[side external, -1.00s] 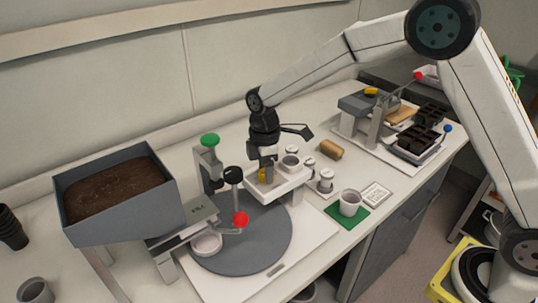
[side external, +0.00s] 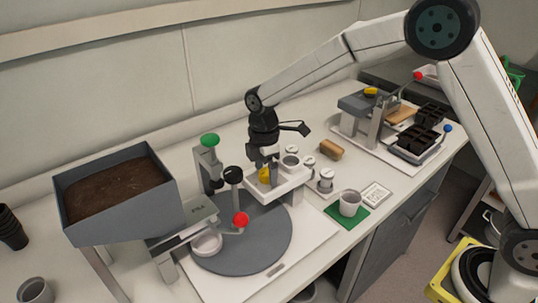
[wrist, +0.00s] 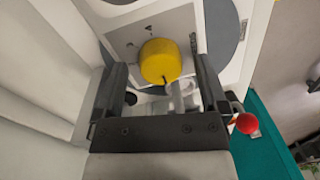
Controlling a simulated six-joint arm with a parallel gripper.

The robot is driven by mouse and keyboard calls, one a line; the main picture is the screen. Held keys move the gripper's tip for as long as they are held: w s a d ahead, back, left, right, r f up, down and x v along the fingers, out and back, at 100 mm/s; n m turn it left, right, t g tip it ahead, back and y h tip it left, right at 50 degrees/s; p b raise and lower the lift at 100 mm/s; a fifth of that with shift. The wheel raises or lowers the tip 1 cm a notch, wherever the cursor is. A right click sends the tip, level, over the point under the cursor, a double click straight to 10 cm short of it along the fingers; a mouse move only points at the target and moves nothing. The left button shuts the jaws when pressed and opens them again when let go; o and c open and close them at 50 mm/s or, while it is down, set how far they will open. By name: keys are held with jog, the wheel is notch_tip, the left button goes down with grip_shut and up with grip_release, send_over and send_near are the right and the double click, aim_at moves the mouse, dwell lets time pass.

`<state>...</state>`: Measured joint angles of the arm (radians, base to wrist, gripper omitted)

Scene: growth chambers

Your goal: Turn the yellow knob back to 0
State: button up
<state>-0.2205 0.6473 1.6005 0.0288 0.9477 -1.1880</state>
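The yellow knob (wrist: 158,60) sits on a pale panel (wrist: 126,40) with small dark marks, too small to read. A short dark mark shows at the knob's lower edge in the wrist view. My gripper (wrist: 160,72) is open, with one finger on either side of the knob and a visible gap on both sides. In the side view, my gripper (side external: 273,172) points down at the white stand, and the knob (side external: 264,175) shows partly beside a finger. The exact height of the fingertips against the knob is unclear.
A black-knobbed post (side external: 233,176) and a red-balled lever (side external: 240,219) stand close left of my gripper over a grey turntable (side external: 245,255). A green-topped post (side external: 209,141) is behind them. White cups and a brown roll (side external: 331,150) are to the right.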

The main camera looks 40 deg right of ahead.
aim_at(266, 170)
dwell(0.3)
jog(key=shift+w+r, duration=0.2)
jog(key=shift+r, duration=3.7)
jog(key=shift+d, duration=0.1)
jog(key=shift+s+d+f+m, duration=0.2)
jog(key=shift+s+d+m, duration=0.25)
jog(key=shift+m, duration=0.15)
jog(key=s+d+f+m+t, duration=0.1)
jog(key=s+d+f+m, duration=0.2)
jog(key=s+d+m, duration=0.2)
jog(key=s+d+f+m+t, duration=0.2)
jog(key=s+d+m, duration=0.3)
jog(key=s+m, duration=0.4)
jog(key=s+f, duration=0.1)
jog(key=s, duration=0.4)
jog(key=shift+f+m, duration=0.35)
jog(key=shift+m, duration=0.05)
